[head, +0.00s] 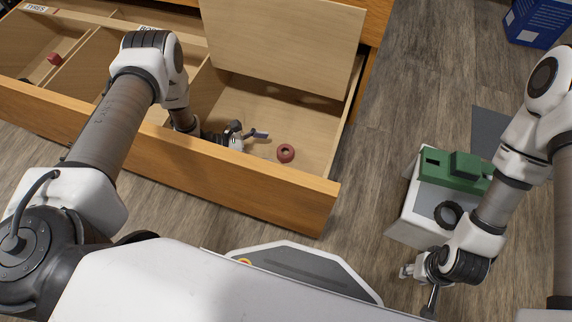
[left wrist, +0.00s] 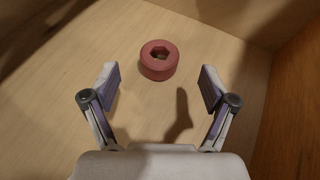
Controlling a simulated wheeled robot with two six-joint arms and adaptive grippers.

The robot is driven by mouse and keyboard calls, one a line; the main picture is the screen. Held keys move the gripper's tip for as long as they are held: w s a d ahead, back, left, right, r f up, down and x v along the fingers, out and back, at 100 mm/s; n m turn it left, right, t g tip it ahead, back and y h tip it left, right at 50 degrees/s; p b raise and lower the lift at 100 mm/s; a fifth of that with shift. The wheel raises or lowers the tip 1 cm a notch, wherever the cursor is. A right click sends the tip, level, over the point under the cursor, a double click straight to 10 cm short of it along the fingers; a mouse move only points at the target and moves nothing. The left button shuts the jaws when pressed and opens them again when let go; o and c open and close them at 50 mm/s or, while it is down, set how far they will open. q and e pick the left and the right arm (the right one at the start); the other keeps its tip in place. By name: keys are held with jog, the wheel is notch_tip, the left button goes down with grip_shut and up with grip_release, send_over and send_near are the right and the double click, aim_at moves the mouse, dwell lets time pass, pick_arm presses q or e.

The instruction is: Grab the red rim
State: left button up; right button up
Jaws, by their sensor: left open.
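The red rim (head: 285,153) is a small ring with a hole in its middle, lying flat on the floor of the drawer's right compartment. It also shows in the left wrist view (left wrist: 159,61), just beyond the fingertips and roughly centred between them. My left gripper (head: 265,144) reaches down into that compartment, left of the rim. In the left wrist view my left gripper (left wrist: 160,76) is open and empty, its fingers apart on either side. My right gripper (head: 414,287) hangs at the lower right, beside the white box, with its fingers apart and nothing seen between them.
The open wooden drawer (head: 190,165) has dividers, and a wooden panel (head: 285,48) leans over its right compartment. Another red piece (head: 55,58) lies in the left compartment. A white box (head: 408,213) carries a green block (head: 449,172) and a black tyre (head: 448,214). A blue box (head: 540,22) stands far right.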

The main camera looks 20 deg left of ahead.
aim_at(282, 151)
pick_arm(q)
jog(key=b+x, duration=0.1)
jog(key=x, duration=0.3)
jog(key=f+b+x, duration=0.1)
jog(key=b+x, duration=0.1)
jog(key=x, duration=0.1)
jog(key=shift+d+f, duration=0.1)
jog(key=shift+f, duration=0.25)
jog(key=shift+w+d+r, duration=0.1)
jog(key=c, duration=1.1)
